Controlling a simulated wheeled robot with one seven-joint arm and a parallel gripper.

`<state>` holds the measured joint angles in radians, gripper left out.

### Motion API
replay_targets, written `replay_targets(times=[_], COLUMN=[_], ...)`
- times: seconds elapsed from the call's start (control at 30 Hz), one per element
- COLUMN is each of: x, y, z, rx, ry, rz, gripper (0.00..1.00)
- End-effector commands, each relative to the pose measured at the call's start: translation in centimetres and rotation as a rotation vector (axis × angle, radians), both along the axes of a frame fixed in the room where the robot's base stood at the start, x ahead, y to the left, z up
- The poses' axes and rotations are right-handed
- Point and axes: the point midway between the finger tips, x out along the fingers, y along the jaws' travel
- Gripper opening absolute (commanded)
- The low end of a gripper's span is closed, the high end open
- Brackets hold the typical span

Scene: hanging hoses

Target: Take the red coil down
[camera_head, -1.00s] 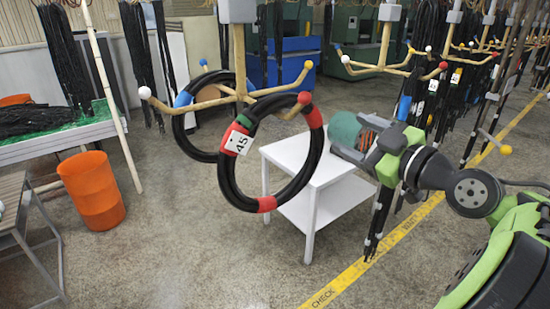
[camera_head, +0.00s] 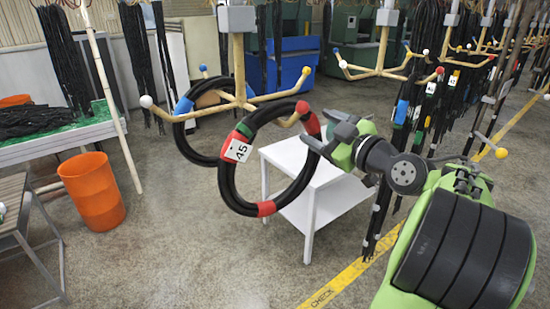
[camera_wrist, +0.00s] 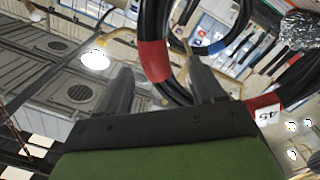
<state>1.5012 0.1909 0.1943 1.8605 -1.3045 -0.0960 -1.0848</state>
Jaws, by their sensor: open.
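The red coil (camera_head: 228,185) is a black hose ring with red bands, a green band and a white number tag (camera_head: 238,151). It hangs from a red-tipped arm of a wooden hanger (camera_head: 239,75). My gripper (camera_head: 323,136) is open at the coil's upper right side, close to a red band. In the wrist view the coil (camera_wrist: 155,20) crosses the space between my two fingertips (camera_wrist: 160,68), with a red band there. The right finger overlaps the ring's opening. I cannot tell whether either finger touches the hose.
A second black coil with a blue band (camera_head: 184,106) hangs just behind on the same hanger. A white table (camera_head: 298,160) stands below and behind. An orange bin (camera_head: 92,190) is at left. More hangers with hoses (camera_head: 385,60) are at right. The floor in front is clear.

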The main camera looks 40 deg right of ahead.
Motion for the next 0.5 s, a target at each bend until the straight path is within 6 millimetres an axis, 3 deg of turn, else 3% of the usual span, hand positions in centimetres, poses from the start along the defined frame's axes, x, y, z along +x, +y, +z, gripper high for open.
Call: replay_targets(times=[0.13,0.37,0.5], x=[2.4,2.7,2.7], y=[0.1,0.0,0.0], z=[0.6,0.3,0.3], rx=[0.002,0.000,0.000], ry=[-0.001,0.000,0.000], rz=[0.003,-0.001,-0.001], gripper=[0.67,0.67,0.48])
